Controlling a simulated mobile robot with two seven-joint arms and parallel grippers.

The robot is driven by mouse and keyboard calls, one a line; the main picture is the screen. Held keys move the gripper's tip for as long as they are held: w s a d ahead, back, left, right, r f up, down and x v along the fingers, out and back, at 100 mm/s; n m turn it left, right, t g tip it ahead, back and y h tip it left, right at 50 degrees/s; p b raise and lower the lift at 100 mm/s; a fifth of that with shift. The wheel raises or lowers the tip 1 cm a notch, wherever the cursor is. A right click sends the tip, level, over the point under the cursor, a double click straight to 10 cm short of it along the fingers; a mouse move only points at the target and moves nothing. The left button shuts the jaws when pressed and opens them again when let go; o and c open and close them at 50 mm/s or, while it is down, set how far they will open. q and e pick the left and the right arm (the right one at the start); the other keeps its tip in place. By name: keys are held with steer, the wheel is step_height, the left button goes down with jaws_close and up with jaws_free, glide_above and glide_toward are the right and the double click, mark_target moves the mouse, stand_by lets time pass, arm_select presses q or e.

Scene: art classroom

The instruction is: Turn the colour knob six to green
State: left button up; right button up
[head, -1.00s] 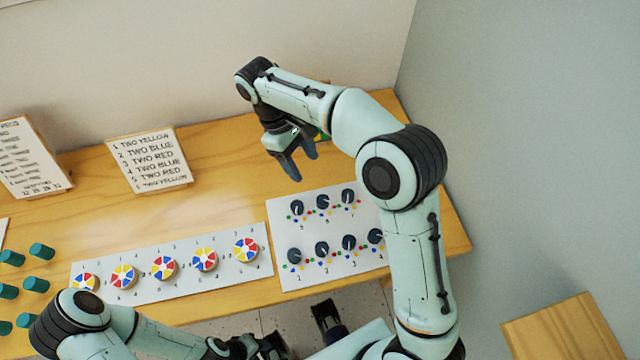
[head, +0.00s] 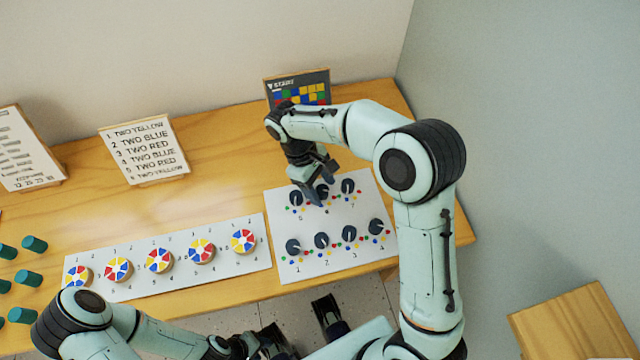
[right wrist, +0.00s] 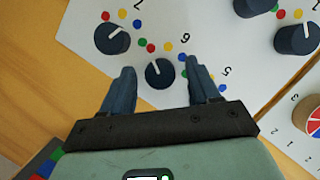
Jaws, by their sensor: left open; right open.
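Colour knob six (right wrist: 159,73) is a dark round knob with a white pointer line. In the right wrist view the line points up and slightly left, roughly toward a red dot. Yellow and blue dots follow to the right, and a green dot (right wrist: 185,73) sits by the right finger. My right gripper (right wrist: 157,85) is open, with one finger on each side of knob six; contact cannot be told. In the head view my right gripper (head: 320,188) partly covers knob six (head: 322,191). My left gripper (head: 268,343) is low in the head view, away from the knobs.
Knob seven (head: 348,186) and knob five (head: 296,200) flank it on the white panel (head: 365,268). A front row of several knobs lies nearer. Colour wheels (head: 159,261) stand to the left. A colour-grid board (head: 322,75) and text card (head: 170,172) stand behind.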

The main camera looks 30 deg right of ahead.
steer(key=c, duration=1)
steer(key=shift+c, duration=0.2)
